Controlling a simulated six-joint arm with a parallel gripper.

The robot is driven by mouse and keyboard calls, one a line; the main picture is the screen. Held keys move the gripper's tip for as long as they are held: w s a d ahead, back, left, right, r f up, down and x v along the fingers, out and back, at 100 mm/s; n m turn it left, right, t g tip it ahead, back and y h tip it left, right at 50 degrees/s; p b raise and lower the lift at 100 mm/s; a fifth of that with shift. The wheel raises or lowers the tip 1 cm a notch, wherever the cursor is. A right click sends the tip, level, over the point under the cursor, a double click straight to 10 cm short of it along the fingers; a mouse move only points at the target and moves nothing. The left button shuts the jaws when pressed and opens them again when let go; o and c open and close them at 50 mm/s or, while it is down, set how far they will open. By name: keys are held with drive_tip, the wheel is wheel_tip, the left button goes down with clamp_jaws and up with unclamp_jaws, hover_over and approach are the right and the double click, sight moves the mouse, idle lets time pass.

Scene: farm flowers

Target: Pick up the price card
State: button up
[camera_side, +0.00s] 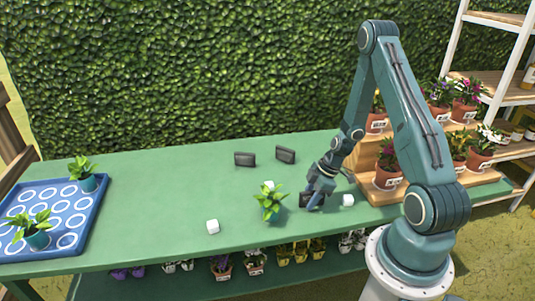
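Two small dark cards, which look like price cards, stand on the green table: one is the left card (245,159), the other the right card (285,155). A third dark card-like piece (305,199) shows right at the fingers of my gripper (315,202). My gripper points down, low over the table, right of a small potted plant. I cannot tell whether its fingers are closed on that piece or only beside it. The writing on the cards is too small to see.
A leafy plant (270,203) stands just left of my gripper. A blue tray (88,222) with two plants is at far left. A wooden stepped stand (453,187) with potted flowers is at right.

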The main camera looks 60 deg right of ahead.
sight(311, 192)
idle(0.3)
clamp_jaws()
drive_tip(key=shift+r, duration=0.1)
wheel_tip(311, 192, up, 20)
idle(1.2)
idle(0.4)
